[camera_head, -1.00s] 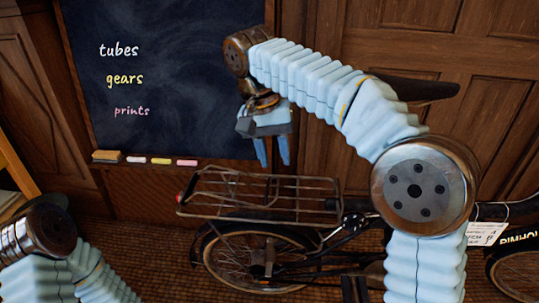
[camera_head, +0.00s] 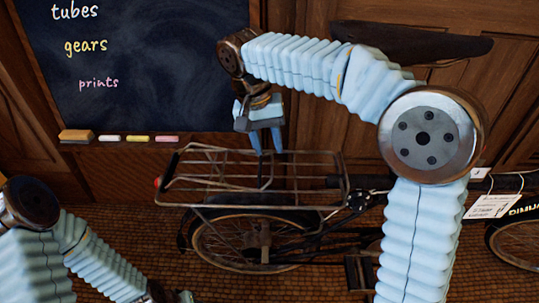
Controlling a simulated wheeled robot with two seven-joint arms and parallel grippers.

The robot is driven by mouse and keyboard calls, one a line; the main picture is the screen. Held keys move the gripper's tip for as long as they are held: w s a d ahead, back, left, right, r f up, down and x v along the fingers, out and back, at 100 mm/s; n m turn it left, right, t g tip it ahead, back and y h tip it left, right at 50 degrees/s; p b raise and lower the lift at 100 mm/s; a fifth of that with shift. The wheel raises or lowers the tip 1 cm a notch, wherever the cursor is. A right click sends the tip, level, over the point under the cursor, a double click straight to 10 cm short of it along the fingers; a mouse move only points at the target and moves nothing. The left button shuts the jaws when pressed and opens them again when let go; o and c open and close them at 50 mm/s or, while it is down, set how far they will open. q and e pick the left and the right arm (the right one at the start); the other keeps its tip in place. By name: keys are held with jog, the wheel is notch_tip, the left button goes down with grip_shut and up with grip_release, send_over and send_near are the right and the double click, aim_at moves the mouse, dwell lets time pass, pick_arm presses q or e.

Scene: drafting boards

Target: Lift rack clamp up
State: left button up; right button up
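The bicycle's rear rack (camera_head: 190,203) is a metal wire frame above the back wheel. Thin bars lie across its top, and I cannot clearly tell which of them is the rack clamp. My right gripper (camera_head: 268,151) points down over the rack's far side, with its two blue fingers apart and nothing visible between them. Its fingertips overlap the rack's far rail in the picture; I cannot tell whether they touch it. My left gripper (camera_head: 172,297) shows only partly at the bottom edge, so its fingers are unclear.
The bicycle's rear wheel (camera_head: 247,244) stands on a brown tiled floor. The dark saddle (camera_head: 410,42) is behind my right arm. A chalkboard (camera_head: 150,60) with an eraser and chalks on its ledge is behind the rack. A paper tag (camera_head: 490,206) hangs at the right.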

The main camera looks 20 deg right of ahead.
jog(key=shift+s+d+f, duration=0.1)
jog(key=shift+d+f, duration=0.05)
jog(key=shift+f, duration=0.5)
jog(key=shift+d+f, duration=0.1)
jog(key=shift+f, duration=0.55)
grip_shut()
dwell(0.5)
